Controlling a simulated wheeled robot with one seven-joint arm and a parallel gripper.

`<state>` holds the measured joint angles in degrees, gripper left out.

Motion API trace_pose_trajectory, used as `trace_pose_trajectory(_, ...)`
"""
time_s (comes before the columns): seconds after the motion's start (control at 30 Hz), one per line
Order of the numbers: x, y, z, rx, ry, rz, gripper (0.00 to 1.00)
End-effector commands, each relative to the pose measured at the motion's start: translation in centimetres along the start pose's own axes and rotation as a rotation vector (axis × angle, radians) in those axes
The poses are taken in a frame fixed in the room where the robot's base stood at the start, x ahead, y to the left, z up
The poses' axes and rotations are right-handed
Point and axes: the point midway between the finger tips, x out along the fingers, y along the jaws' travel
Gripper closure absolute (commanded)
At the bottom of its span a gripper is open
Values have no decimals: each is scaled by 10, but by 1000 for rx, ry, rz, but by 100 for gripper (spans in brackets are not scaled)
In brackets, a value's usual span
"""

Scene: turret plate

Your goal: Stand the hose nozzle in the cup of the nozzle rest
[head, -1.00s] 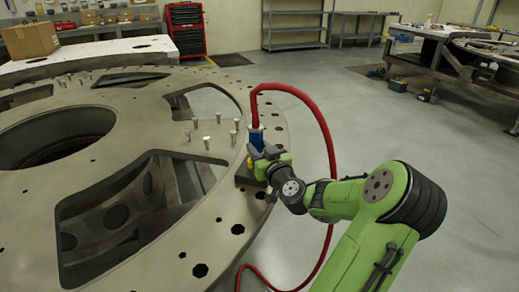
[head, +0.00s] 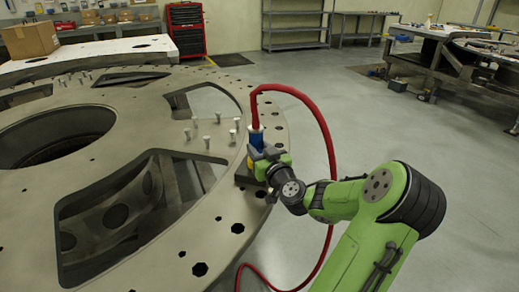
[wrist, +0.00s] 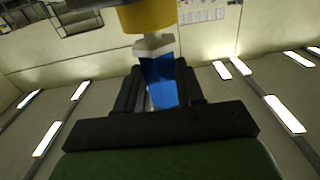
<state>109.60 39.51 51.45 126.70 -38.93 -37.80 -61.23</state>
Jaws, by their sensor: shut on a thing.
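The hose nozzle (head: 256,138) has a blue body, with the red hose (head: 325,130) rising from its top and arching right. It stands about upright at the right rim of the turret plate. My gripper (head: 262,158) is shut on its blue body, which shows between the fingers in the wrist view (wrist: 158,80). A white collar (wrist: 154,45) and a wider yellow part (wrist: 147,17) lie beyond the fingers. I cannot tell whether the yellow part is nozzle or cup. The dark base of the nozzle rest (head: 243,178) sits under the gripper, its cup mostly hidden.
The turret plate (head: 215,235) has large cut-outs and bolt holes. Several pale upright pins (head: 207,143) stand on it left of the nozzle. The red hose hangs down past the plate's edge to the floor. The grey floor (head: 400,140) behind my arm is clear.

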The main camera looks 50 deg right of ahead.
Motion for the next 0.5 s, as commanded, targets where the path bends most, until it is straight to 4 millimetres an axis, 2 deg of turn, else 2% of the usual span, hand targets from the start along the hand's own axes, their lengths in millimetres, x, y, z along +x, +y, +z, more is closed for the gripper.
trace_pose_trajectory(0.13,0,0,-4,-1,2,-1,100)
trace_pose_trajectory(0.5,0,0,-31,-2,2,-1,100)
